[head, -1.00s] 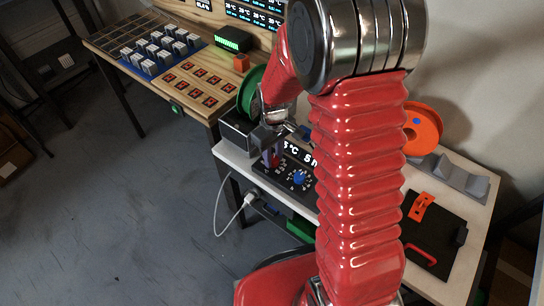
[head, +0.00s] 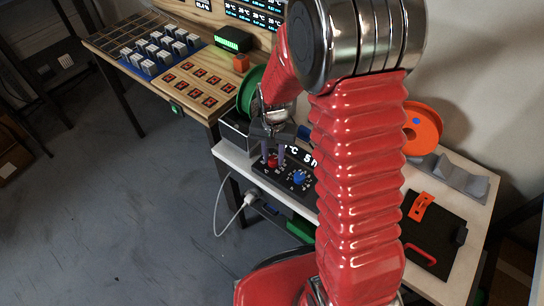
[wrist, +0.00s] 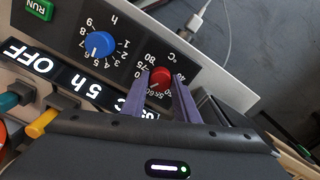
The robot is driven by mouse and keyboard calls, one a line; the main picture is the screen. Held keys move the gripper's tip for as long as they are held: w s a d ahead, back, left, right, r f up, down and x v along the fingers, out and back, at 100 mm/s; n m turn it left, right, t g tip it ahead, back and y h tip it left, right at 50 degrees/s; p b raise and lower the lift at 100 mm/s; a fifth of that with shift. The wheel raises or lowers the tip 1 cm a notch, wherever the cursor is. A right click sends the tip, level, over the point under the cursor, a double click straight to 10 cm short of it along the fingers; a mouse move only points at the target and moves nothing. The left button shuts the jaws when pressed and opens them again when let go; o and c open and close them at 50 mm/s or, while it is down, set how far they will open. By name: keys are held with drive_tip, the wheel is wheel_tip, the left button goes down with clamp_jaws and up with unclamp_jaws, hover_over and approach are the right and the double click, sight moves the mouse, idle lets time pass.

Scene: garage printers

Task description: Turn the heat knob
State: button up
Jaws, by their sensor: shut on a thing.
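The heat knob is a red dial (wrist: 160,78) ringed by white °C numbers on a black control panel. It also shows in the head view as a small red spot (head: 272,161). My gripper (wrist: 161,77) has its two purple fingers on either side of the red knob and is shut on it. In the head view my gripper (head: 273,158) reaches down to the panel from above. A display strip (wrist: 60,82) beside the knobs reads "5 h OFF" upside down in the wrist view; its temperature figure is partly hidden by a finger.
A blue knob (wrist: 99,45) marked h sits close beside the red one, with a green RUN button (wrist: 40,8) beyond. An orange spool (head: 424,128) and a black plate (head: 432,235) are on the white table at right. A white cable (head: 220,212) hangs off the front edge.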

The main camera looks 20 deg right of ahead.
sight(274, 159)
drive_tip(key=m, duration=0.5)
drive_tip(key=shift+s+f+m, duration=0.15)
drive_tip(key=shift+s+m, duration=0.15)
drive_tip(key=shift+s, duration=0.05)
drive_tip(key=m, duration=0.5)
drive_tip(key=shift+m, duration=0.4)
drive_tip(key=o, duration=1.1)
drive_tip(key=shift+w, duration=0.15)
drive_tip(key=shift+c, duration=0.2)
drive_tip(key=shift+w+r, duration=0.1)
drive_tip(key=shift+r, duration=0.4)
wheel_tip(274, 159, up, 13)
